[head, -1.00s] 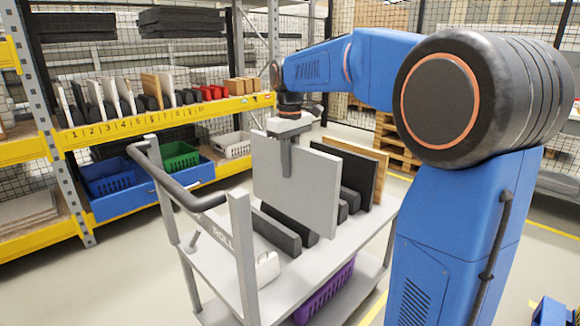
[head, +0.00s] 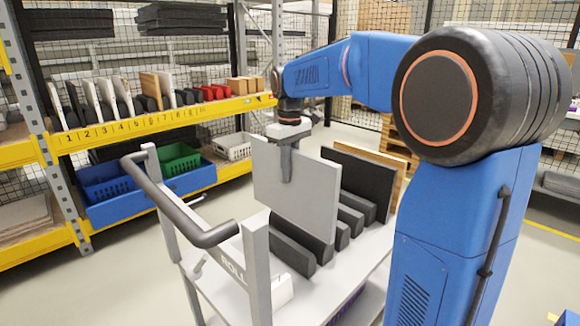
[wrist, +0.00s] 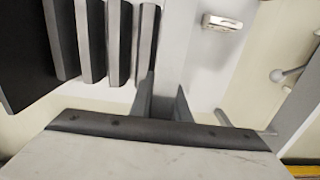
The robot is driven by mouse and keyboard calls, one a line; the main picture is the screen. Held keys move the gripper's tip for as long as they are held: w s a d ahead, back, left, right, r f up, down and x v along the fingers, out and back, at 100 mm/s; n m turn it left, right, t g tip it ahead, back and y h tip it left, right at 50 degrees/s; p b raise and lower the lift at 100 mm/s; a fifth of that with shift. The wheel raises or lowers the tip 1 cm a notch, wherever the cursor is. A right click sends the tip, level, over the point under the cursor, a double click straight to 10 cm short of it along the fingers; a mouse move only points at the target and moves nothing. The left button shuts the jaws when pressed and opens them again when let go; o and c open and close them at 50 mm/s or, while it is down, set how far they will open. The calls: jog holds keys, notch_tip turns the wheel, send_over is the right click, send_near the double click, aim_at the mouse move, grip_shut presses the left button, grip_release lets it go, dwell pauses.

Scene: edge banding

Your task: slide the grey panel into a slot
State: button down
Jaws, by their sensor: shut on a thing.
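The grey panel (head: 300,203) hangs upright below my gripper (head: 287,168) in the head view, over the trolley. My gripper is shut on its upper edge. In the wrist view my gripper (wrist: 165,98) shows two fingers on either side of the panel's light edge (wrist: 174,45). Numbered slots with dark dividers run along the yellow shelf (head: 150,128) at the left. Several boards stand in these slots and some slots look free. The panel is well apart from the shelf. I cannot tell whether its lower edge touches the trolley.
The trolley (head: 238,293) has dark divider blocks (head: 292,250), a standing black panel (head: 362,184) and a wooden board (head: 385,158). Its handle (head: 185,212) rises between me and the shelf. Blue (head: 105,182) and green (head: 178,158) bins sit under the slots. Floor shows between trolley and shelf.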

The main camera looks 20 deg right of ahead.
aim_at(290, 204)
jog(key=shift+f, duration=5.75)
jog(key=c, duration=1.6)
grip_release()
jog(key=shift+f, duration=0.1)
